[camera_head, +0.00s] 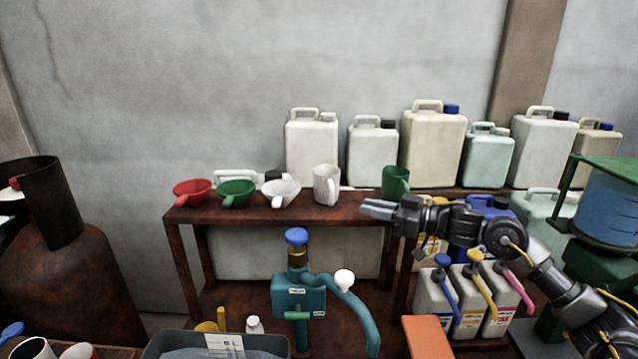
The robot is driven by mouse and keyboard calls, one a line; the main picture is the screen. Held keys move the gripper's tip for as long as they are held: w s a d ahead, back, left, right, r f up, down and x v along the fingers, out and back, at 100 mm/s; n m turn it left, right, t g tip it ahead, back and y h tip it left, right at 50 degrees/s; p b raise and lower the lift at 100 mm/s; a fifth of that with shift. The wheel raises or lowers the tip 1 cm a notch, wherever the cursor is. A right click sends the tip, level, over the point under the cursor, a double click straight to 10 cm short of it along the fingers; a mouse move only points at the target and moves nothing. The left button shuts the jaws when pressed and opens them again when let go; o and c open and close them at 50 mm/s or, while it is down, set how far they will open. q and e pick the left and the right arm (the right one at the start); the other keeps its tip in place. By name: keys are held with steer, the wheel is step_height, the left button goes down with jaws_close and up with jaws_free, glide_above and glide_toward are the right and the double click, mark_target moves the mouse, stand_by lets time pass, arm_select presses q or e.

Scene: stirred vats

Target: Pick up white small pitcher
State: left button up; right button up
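The white small pitcher (326,185) stands upright on the top of the brown shelf (290,215), near its front edge. Its handle shows at its lower left side. My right gripper (370,208) comes in from the right and points left, in front of the shelf. Its fingers are to the right of the pitcher and a little lower in the picture, apart from it. They look close together, but I cannot tell whether they are open or shut. Nothing shows between them. My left gripper is not in view.
A green pitcher (396,182) stands just right of the white one. White (281,195), green (237,194) and red (192,193) scoops or funnels sit to its left. Large canisters (312,150) stand behind. A teal pump (300,297) stands in front below.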

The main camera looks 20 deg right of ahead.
mark_target(332, 203)
steer(key=p+x, duration=0.1)
steer(key=x, duration=0.3)
steer(key=shift+w+a+r+p, duration=0.15)
steer(key=shift+w+a+p, duration=0.1)
steer(key=shift+w+p, duration=0.15)
steer(key=shift+w+a, duration=0.2)
steer(key=shift+w+a+r+p, duration=0.15)
steer(key=shift+w+a+p, duration=0.1)
steer(key=shift+p, duration=0.2)
steer(key=p+x, duration=0.1)
steer(key=x, duration=0.2)
steer(key=shift+w+a+p, duration=0.1)
steer(key=shift+w+p, duration=0.2)
steer(key=shift+w, duration=0.1)
steer(key=shift+w+a+f, duration=0.25)
steer(key=shift+s+d, duration=0.1)
jaws_close()
